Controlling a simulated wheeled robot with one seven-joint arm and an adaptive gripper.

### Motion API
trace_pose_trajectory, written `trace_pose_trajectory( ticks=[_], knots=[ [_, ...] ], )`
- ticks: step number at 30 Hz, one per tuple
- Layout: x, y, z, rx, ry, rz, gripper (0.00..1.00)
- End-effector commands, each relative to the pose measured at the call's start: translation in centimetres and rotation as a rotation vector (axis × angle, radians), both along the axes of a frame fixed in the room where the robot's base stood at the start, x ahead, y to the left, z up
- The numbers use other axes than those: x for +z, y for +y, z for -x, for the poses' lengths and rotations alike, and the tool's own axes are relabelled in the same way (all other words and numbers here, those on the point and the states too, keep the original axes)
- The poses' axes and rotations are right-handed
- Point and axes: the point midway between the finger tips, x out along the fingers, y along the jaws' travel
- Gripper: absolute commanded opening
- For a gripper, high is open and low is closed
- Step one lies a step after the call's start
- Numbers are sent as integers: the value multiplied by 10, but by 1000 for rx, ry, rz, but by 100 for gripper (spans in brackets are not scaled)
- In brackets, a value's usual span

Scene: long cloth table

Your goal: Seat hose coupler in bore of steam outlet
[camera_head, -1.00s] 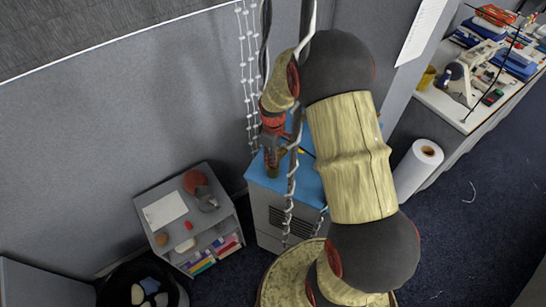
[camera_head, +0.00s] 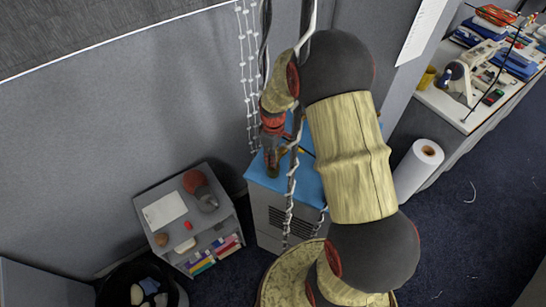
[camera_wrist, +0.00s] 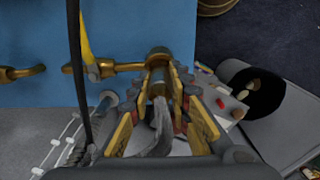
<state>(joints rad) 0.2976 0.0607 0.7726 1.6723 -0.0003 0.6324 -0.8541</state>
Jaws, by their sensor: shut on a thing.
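The blue top of a grey cabinet (camera_head: 312,190) shows under my arm in the head view. In the wrist view, a brass fitting with a round end (camera_wrist: 158,54) stands out from the blue surface; it looks like the steam outlet. My gripper (camera_wrist: 158,80) points at this round end, its yellow and grey fingers shut on a short brass-grey cylinder (camera_wrist: 157,90), apparently the hose coupler. The coupler appears in line with the outlet; the bore is hidden, and I cannot tell whether the two touch. In the head view my gripper (camera_head: 272,158) is low over the cabinet, partly hidden by cables.
Another brass fitting (camera_wrist: 20,73) and a yellow-handled part (camera_wrist: 86,42) are left of the outlet. A dark hose (camera_wrist: 77,70) hangs close by. A small grey shelf (camera_head: 160,240) stands left of the cabinet, and a white roll (camera_head: 415,168) right of it.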

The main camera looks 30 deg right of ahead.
Motion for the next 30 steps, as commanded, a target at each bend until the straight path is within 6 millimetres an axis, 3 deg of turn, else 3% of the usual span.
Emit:
trace_pose_trajectory(
  ticks=[30],
  knots=[
    [-23,0,0,0,0,0,0]
  ],
)
